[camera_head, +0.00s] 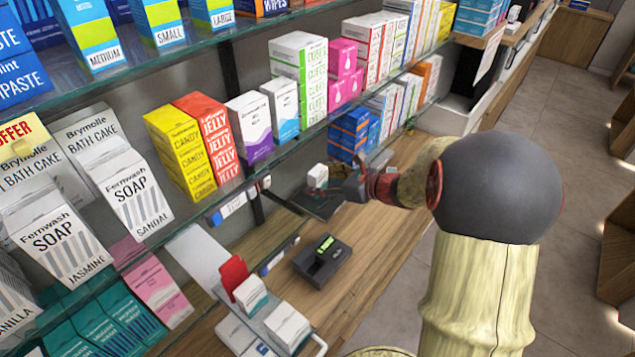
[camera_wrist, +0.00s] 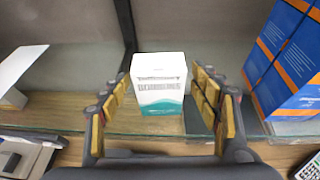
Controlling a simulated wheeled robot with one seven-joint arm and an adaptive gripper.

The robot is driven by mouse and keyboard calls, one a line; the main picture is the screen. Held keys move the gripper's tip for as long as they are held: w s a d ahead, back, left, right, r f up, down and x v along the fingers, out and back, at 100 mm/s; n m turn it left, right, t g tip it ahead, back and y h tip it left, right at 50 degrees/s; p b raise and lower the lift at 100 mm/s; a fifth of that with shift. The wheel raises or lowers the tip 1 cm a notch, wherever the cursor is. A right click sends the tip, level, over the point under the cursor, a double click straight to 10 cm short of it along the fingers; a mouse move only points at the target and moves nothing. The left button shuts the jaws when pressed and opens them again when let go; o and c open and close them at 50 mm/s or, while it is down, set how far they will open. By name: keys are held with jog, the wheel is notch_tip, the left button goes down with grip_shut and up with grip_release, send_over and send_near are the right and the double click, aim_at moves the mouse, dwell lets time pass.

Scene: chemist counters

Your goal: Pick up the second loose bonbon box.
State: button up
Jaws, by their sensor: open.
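A white box with a teal lower edge and lettering that looks like "BONBONS" (camera_wrist: 160,85) stands upright between my gripper's fingers in the wrist view. My gripper (camera_wrist: 163,110) is open, with a padded finger on each side of the box and a visible gap on the right. In the head view my gripper (camera_head: 342,186) is beside a small white box (camera_head: 317,174) near the back of the counter. Its fingers are small and partly hidden there. Two more white boxes, one with a teal edge (camera_head: 250,292) and one plainer (camera_head: 287,325), stand by a pale display stand (camera_head: 200,255).
Blue and orange boxes (camera_wrist: 288,58) stand close to the right of my gripper. A glass shelf (camera_head: 300,140) full of boxes runs above the counter. A black device with a green display (camera_head: 323,262) sits on the wooden counter (camera_head: 375,262), which has bare room in front.

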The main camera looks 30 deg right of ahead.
jog(key=shift+w+a+f, duration=0.1)
jog(key=shift+w, duration=0.15)
jog(key=shift+c, duration=0.8)
jog(key=c, duration=1.1)
